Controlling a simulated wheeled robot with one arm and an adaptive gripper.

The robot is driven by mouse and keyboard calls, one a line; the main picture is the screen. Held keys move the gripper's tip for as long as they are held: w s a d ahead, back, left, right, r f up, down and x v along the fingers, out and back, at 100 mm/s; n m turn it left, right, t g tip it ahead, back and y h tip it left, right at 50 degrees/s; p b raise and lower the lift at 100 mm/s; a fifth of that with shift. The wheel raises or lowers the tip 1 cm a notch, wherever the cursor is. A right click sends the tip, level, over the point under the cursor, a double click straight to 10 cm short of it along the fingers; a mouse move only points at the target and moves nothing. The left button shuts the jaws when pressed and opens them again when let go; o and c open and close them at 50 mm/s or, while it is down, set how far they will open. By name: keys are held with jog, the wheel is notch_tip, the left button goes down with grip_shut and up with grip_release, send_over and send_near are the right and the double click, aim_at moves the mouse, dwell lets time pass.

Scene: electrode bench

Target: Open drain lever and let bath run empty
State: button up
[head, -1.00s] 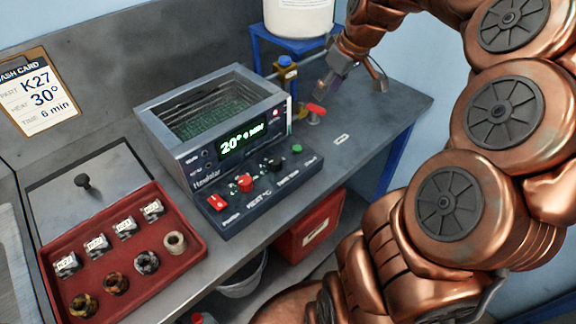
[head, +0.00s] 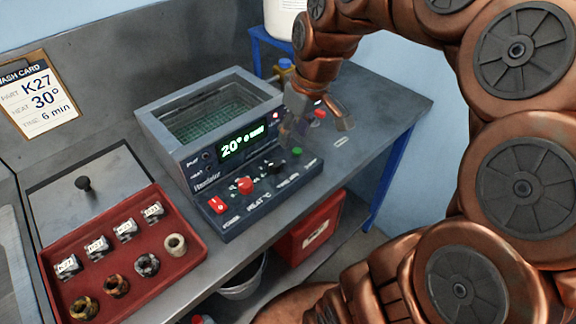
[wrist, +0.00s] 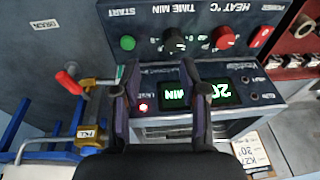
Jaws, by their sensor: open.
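The bath is a grey metal tank (head: 165,140) with a green mesh inside; I cannot tell its liquid level. Its front display (head: 242,141) begins with 20°. The red drain lever (head: 319,113) is at the tank's right end, partly behind my gripper. In the wrist view the red lever (wrist: 66,80) lies left of my fingers, apart from them, beside a brass fitting (wrist: 90,84). My gripper (head: 316,128) is open and empty, above the right end of the control panel. In the wrist view its two fingers (wrist: 156,70) are spread before the panel and display.
The control panel (head: 262,200) has a red switch, red and black knobs and a green button (head: 297,152). A blue-knobbed valve (head: 285,64) and white container (head: 278,18) stand behind. A red tray (head: 190,262) of parts is front left. Bench at right is clear.

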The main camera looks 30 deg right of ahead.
jog(key=s+a+f+g, duration=0.1)
jog(key=s+a+f, duration=0.1)
jog(key=s+a, duration=0.3)
jog(key=shift+s+m+g, duration=0.3)
jog(key=shift+s, duration=0.4)
jog(key=shift+f, duration=0.1)
jog(key=shift+c, duration=0.2)
